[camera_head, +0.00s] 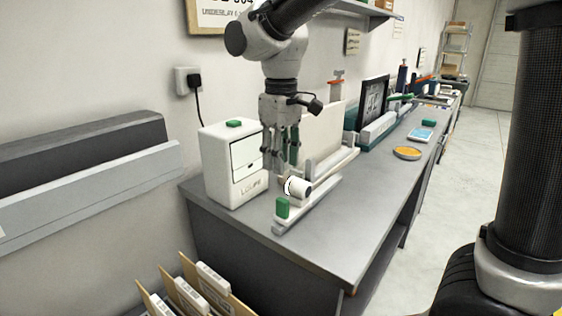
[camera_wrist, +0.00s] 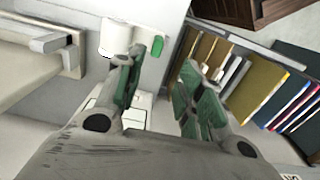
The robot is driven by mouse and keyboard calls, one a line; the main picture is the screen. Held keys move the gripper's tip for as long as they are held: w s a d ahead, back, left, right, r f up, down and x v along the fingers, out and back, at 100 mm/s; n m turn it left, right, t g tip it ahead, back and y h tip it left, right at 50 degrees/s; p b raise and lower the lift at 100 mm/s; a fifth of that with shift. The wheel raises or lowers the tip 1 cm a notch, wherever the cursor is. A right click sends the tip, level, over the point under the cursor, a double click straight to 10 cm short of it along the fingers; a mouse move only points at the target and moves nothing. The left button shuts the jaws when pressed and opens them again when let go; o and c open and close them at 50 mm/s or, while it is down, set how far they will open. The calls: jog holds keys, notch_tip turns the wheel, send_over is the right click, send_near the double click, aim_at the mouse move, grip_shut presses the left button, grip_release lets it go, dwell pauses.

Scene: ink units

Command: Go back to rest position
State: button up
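My gripper (camera_head: 281,160) hangs fingers-down above the grey bench, between a white box and a pale upright panel. In the wrist view my gripper (camera_wrist: 163,62) shows two green-padded fingers spread apart with nothing between them. A white cylinder (camera_head: 299,188) lies on a narrow light tray (camera_head: 320,195) just below and to the right of the fingertips. It also shows in the wrist view (camera_wrist: 115,38), beside the left finger and apart from the gap. A green block (camera_head: 282,208) stands at the tray's near end.
The white box (camera_head: 220,178) with a green button (camera_head: 234,124) stands close left of my gripper. The pale panel (camera_head: 324,131) rises close on the right. A shelf (camera_head: 365,8) is above. The bench's front right (camera_head: 370,215) is clear. Binders (camera_head: 195,290) stand below the near end.

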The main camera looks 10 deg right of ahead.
jog(key=s+d+m+t, duration=0.1)
jog(key=s+d+m, duration=0.2)
jog(key=d, duration=0.6)
jog(key=s+d+r+m+t, duration=0.1)
jog(key=s+d+m+t, duration=0.1)
jog(key=s+d, duration=0.5)
jog(key=s+d+m+t, duration=0.1)
jog(key=s+d+m, duration=0.3)
jog(key=d, duration=0.9)
jog(key=shift+s+r, duration=0.2)
jog(key=shift+s, duration=0.55)
jog(key=shift+c, duration=0.5)
